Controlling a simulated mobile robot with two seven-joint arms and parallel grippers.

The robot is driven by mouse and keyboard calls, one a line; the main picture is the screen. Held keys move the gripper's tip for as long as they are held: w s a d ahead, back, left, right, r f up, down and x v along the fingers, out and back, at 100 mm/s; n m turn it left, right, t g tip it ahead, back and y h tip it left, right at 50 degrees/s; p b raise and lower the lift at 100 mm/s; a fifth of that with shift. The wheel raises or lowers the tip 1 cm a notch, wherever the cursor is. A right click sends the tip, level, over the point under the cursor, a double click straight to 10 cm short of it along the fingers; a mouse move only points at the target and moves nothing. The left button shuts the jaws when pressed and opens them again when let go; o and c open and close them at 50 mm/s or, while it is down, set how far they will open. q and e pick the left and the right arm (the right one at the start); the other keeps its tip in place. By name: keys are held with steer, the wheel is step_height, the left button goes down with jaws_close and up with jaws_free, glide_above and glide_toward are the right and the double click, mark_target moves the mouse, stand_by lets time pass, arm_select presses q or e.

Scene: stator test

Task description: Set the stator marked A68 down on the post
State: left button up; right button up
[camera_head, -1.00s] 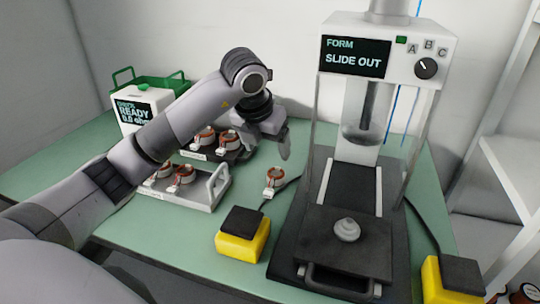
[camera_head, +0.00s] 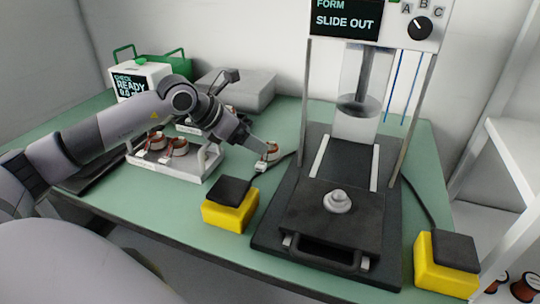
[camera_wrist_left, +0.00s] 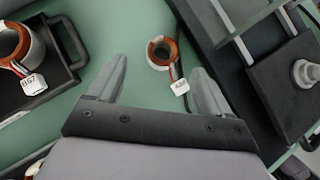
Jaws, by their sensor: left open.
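A loose stator (camera_head: 270,153), a copper-wound ring with a white tag, sits on the green table left of the press. It shows in the left wrist view (camera_wrist_left: 153,57); its tag is too small to read surely. My left gripper (camera_wrist_left: 158,68) is open and empty, its fingertips pointing toward this stator, one on each side in the picture. In the head view the gripper reaches in from the left, close to the stator. The post (camera_head: 338,198), a pale stepped knob, stands bare on the press's dark slide plate (camera_head: 312,222). It also shows in the left wrist view (camera_wrist_left: 305,72).
A metal tray (camera_head: 197,170) holds more stators left of my gripper. A yellow pedal-like box (camera_head: 230,212) stands in front of the loose stator, another (camera_head: 447,270) at right. The press display (camera_head: 345,22) reads SLIDE OUT. A tester (camera_head: 135,82) reads READY.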

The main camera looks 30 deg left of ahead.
mark_target(272, 154)
arm_select(q)
steer(key=shift+p+x, duration=0.3)
steer(key=shift+x, duration=2.7)
steer(key=shift+d+r, duration=0.1)
steer(key=shift+d, duration=0.1)
steer(key=shift+c, duration=0.3)
steer(key=shift+r, duration=0.1)
steer(key=c, duration=1.3)
